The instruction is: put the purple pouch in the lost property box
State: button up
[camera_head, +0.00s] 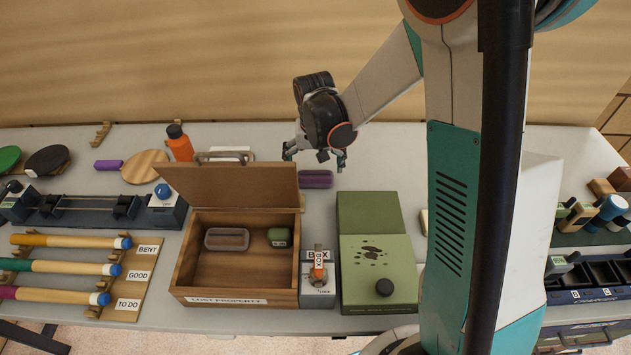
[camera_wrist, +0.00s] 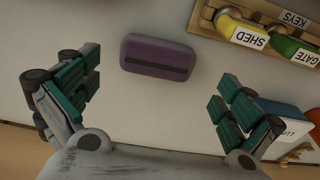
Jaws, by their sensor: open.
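The purple pouch (camera_head: 316,179) lies flat on the table, just right of the raised lid of the lost property box. In the wrist view the pouch (camera_wrist: 157,57) shows a dark stripe along it and lies ahead of and between the fingers. My gripper (camera_head: 315,155) is open and empty near the pouch; it also shows in the wrist view (camera_wrist: 160,100), with the fingers wide apart. The lost property box (camera_head: 235,299) is wooden, labelled on its front, with its lid (camera_head: 230,187) open. Inside are a grey-brown case (camera_head: 227,239) and a green item (camera_head: 279,236).
A small switch box (camera_head: 318,290) and a green case (camera_head: 378,290) stand right of the box. An orange bottle (camera_head: 180,147) stands behind its lid. A key rack (camera_wrist: 262,35) is near the pouch. Another purple item (camera_head: 108,165) lies far left, by a paddle.

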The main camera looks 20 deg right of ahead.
aim_at(316, 174)
jog(key=f, duration=0.2)
jog(key=w+f+b, duration=0.1)
jog(key=f, duration=0.1)
jog(key=f+b, duration=0.1)
jog(key=f, duration=0.1)
jog(key=shift+w+d+f, duration=0.15)
jog(key=shift+d, duration=0.15)
jog(key=c, duration=1)
